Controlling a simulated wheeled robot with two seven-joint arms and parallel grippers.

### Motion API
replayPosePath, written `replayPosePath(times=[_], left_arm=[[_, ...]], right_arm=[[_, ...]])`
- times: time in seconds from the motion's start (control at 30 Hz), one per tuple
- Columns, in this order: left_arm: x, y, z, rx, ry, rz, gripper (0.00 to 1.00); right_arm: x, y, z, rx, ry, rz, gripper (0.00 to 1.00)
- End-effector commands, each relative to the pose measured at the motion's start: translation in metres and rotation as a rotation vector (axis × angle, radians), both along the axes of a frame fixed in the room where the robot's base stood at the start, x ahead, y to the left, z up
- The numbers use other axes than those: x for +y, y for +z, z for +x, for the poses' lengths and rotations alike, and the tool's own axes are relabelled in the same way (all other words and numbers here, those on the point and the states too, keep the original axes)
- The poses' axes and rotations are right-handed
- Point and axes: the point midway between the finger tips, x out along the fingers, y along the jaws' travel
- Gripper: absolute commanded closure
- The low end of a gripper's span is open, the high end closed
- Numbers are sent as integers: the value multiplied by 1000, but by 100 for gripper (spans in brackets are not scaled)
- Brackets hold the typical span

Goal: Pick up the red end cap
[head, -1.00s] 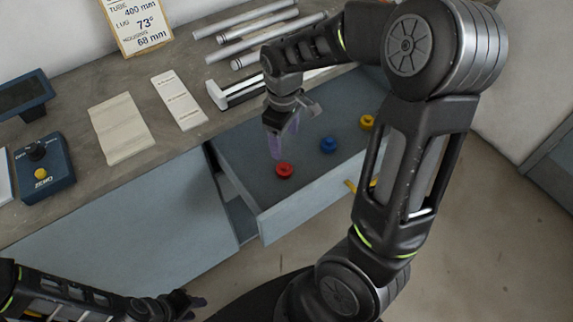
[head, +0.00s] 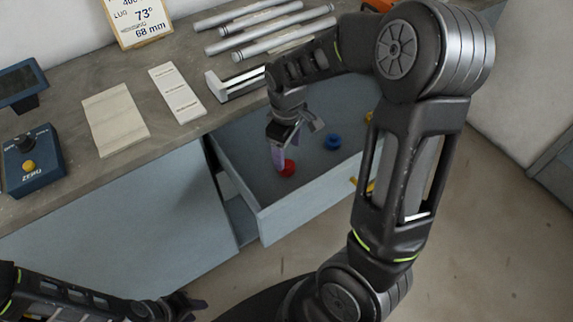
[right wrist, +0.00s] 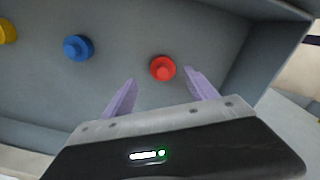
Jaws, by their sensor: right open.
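The red end cap (head: 287,168) lies on the floor of the open drawer (head: 300,199), near its left end. In the right wrist view the red end cap (right wrist: 163,68) sits just beyond the fingertips, between their lines and closer to the right-hand finger. My right gripper (head: 281,160) is inside the drawer space, pointing down by the cap; in its wrist view the gripper (right wrist: 160,77) is open with nothing between its purple fingers. My left gripper (head: 195,303) is low at the left, away from the drawer; its jaw state is unclear.
A blue cap (head: 332,142) and a yellow cap (head: 369,116), partly hidden by my arm, lie farther right in the drawer. The drawer walls surround the right gripper. Several tubes (head: 270,30), a control box (head: 36,165) and pale plates (head: 115,122) lie on the bench.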

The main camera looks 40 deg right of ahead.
Motion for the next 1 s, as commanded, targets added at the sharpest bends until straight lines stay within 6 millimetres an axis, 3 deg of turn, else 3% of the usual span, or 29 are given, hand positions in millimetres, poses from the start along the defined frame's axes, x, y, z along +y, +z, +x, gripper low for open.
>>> replayPosePath(times=[0.37, 0.7, 1.0], left_arm=[[0, 1, 0, 0, 0, 0, 66], [0, 5, 0, 0, 0, 0, 66], [0, 5, 0, 1, 0, 0, 66]], right_arm=[[1, -6, 0, 1, 0, 0, 33], [4, -50, -1, 3, -1, 0, 33], [4, -55, -1, -1, -1, 0, 33]])
